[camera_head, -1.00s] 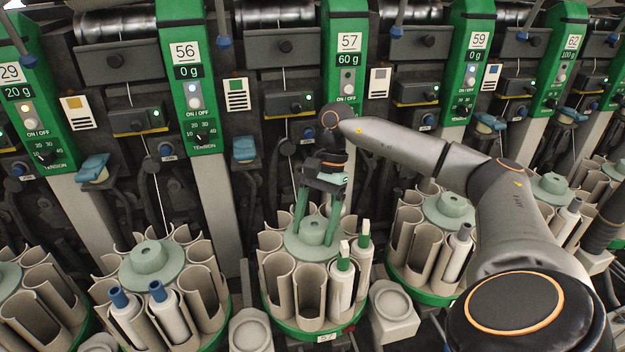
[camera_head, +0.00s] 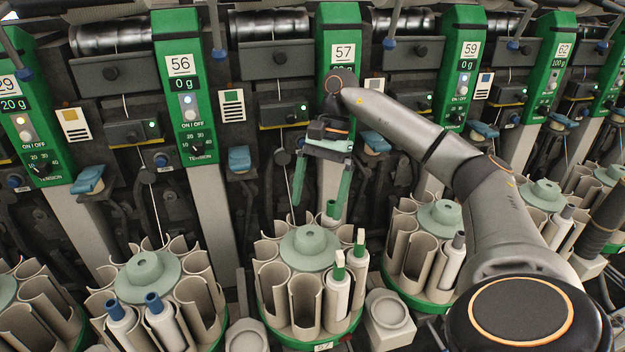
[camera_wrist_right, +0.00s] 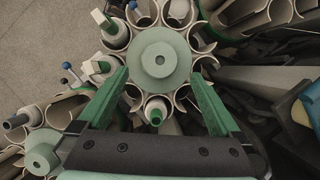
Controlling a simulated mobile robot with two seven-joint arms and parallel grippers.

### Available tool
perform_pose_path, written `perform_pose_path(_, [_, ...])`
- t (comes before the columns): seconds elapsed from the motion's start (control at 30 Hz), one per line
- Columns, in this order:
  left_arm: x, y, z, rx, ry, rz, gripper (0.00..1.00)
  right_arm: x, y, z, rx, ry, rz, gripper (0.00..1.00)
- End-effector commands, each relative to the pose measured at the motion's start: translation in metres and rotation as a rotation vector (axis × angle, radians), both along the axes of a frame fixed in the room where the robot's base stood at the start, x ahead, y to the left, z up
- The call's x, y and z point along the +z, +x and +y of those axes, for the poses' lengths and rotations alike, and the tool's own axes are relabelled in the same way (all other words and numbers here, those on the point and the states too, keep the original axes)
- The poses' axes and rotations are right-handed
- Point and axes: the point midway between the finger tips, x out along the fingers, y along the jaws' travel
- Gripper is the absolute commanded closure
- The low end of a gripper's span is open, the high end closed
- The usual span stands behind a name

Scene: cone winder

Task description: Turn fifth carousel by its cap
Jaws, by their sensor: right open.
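The carousel under unit 57 has a round grey-green cap (camera_head: 309,240) with a raised knob, ringed by beige open tubes on a green base (camera_head: 318,338). Two green-and-white bobbins (camera_head: 339,280) stand in its right-hand tubes; another green tip (camera_head: 331,209) shows at the back. My right gripper (camera_head: 318,208) is open and empty above and behind the cap, fingers pointing down and apart from it. In the right wrist view the cap (camera_wrist_right: 158,59) lies beyond and between the open fingers (camera_wrist_right: 160,75). My left gripper is not in view.
Neighbouring carousels stand close at left (camera_head: 147,270) and right (camera_head: 440,214). Grey round-topped blocks (camera_head: 386,308) sit between them. Green numbered panels (camera_head: 343,45) and the winder's dark fittings rise behind my right gripper.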

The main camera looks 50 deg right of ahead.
Motion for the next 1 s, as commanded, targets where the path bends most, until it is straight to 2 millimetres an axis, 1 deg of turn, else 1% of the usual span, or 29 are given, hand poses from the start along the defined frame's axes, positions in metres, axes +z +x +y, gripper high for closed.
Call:
perform_pose_path(0.03, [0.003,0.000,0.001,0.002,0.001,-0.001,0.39,0.012,0.002,-0.003,-0.001,0.002,-0.004,0.00])
perform_pose_path(0.13, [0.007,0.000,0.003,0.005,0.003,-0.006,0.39,0.029,0.003,-0.010,0.001,0.002,-0.003,0.00])
perform_pose_path(0.2, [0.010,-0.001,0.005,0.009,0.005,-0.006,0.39,0.037,0.004,-0.013,0.000,0.001,-0.002,0.00])
perform_pose_path(0.3, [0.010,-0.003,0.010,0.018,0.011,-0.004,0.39,0.042,0.004,-0.016,0.001,0.000,-0.001,0.00])
perform_pose_path(0.57, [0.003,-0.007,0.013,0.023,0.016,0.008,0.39,0.043,0.004,-0.017,0.002,0.000,0.000,0.00])
perform_pose_path(1.0, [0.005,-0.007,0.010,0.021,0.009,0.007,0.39,0.043,0.004,-0.017,0.001,0.000,0.001,0.00])
